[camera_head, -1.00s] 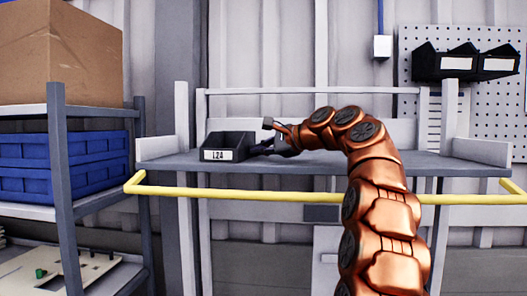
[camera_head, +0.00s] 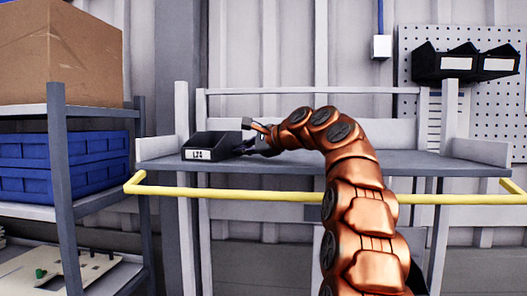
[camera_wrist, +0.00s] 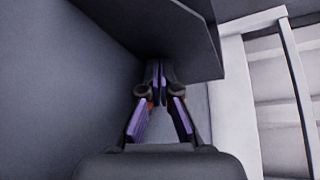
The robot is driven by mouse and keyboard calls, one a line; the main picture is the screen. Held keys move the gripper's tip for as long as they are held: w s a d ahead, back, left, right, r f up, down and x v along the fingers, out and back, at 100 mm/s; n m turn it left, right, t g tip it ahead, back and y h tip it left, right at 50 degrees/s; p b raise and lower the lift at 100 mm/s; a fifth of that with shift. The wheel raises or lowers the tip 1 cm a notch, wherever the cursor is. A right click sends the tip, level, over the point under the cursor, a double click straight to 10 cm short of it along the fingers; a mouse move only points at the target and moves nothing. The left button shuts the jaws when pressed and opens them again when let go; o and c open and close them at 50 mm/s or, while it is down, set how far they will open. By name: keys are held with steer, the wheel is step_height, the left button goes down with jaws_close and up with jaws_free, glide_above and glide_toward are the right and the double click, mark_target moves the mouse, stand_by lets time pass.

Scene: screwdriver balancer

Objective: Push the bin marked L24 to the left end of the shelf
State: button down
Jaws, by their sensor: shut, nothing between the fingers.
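The black bin marked L24 (camera_head: 205,147) stands upright on the grey shelf (camera_head: 330,162), near its left end. Its white label faces forward. My gripper (camera_head: 249,148) is low over the shelf at the bin's right side, its fingers close against or touching it. In the wrist view my gripper's fingers (camera_wrist: 159,84) are closed together with nothing between them. A dark panel (camera_wrist: 165,30), likely the bin's wall, is right by the fingertips. Whether they touch cannot be told exactly.
A pale upright end panel (camera_head: 181,115) bounds the shelf's left end. A yellow rail (camera_head: 300,196) runs along the front. A rack with a cardboard box (camera_head: 60,55) and blue crate (camera_head: 60,168) stands left. The shelf's right part is clear behind my arm.

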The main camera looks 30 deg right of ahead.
steer(key=shift+w+a, duration=0.7)
steer(key=shift+a, duration=0.25)
steer(key=shift+w+a, duration=0.75)
steer(key=shift+a, duration=0.2)
steer(key=shift+w+a, duration=0.7)
steer(key=shift+a, duration=0.25)
